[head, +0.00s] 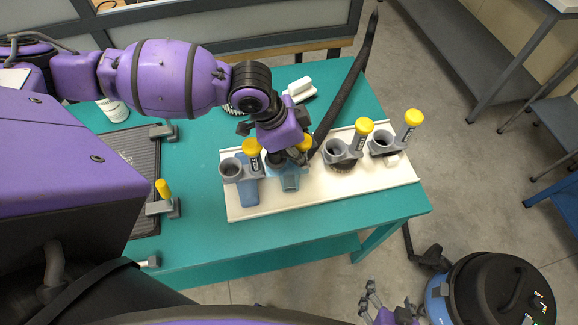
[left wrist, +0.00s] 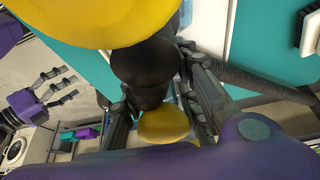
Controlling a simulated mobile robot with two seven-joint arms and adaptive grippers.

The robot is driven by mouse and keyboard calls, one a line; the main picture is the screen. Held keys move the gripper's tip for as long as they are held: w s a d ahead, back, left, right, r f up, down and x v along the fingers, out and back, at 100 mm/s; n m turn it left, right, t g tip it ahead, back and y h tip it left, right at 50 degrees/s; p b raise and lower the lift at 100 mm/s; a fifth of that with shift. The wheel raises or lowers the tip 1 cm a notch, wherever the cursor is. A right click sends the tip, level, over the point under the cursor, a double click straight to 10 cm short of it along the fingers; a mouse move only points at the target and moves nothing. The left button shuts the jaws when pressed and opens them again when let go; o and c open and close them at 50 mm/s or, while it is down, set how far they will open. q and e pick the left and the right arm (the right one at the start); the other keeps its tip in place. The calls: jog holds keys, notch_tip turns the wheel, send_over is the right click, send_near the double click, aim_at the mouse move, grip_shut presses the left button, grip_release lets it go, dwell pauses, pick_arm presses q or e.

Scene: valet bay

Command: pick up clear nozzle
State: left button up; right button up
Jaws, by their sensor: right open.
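A see-through pale blue nozzle piece (head: 290,181) sits at the white rack (head: 240,212), below my left gripper (head: 287,155). A yellow-capped part (head: 305,143) stands beside that gripper, partly hidden. In the left wrist view, the left gripper's fingers (left wrist: 160,108) lie on either side of a black neck (left wrist: 145,68), with a yellow cap (left wrist: 165,124) beyond; whether they grip cannot be told. My right gripper (head: 388,308) is open and empty, low and clear of the table; it also shows in the left wrist view (left wrist: 52,92).
Other grey-collared units with yellow caps stand along the rack: a blue one (head: 248,188) left, two (head: 342,150) (head: 384,143) right. A dark hose (head: 345,90) rises behind. A black mat (head: 130,155) lies left; a vacuum (head: 500,290) stands on the floor lower right.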

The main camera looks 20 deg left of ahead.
pick_arm(q)
grip_shut()
pick_arm(e)
jog(key=shift+s+f, duration=0.15)
jog(key=shift+s, duration=0.15)
pick_arm(q)
jog(key=shift+r, duration=0.1)
pick_arm(e)
jog(key=shift+w+d, duration=0.1)
jog(key=shift+w, duration=0.15)
pick_arm(q)
jog(key=shift+w+r, duration=0.1)
jog(key=shift+r, duration=1.3)
jog(key=s+d+r+p, duration=0.1)
jog(key=s+d+r, duration=0.8)
jog(key=s+r, duration=0.1)
jog(key=shift+d, duration=0.4)
pick_arm(e)
jog(key=shift+w+a+r, duration=0.3)
jog(key=shift+w+r, duration=0.1)
jog(key=shift+r, duration=0.35)
pick_arm(q)
jog(key=shift+r, duration=0.1)
